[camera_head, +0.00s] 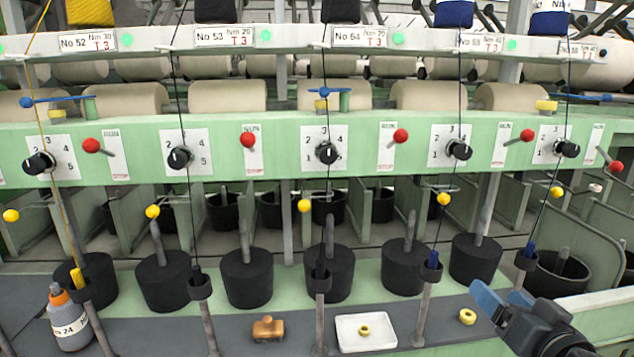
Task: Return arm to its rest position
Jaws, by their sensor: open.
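My gripper (503,300) is at the lower right. Its two blue fingers are apart and nothing shows between them. It hangs over the right part of the grey front ledge (245,338). A yellow ring (467,317) lies on the ledge just left of the gripper, apart from it. My dark wrist runs off the bottom edge of the picture.
A white tray (348,342) holds a small yellow ring (364,330). A wooden toy car (268,328) and a grey bottle with an orange cap (70,320) stand on the ledge. Black pots (247,280), thin posts (320,320) and a green frame with knobs (326,152) stand behind.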

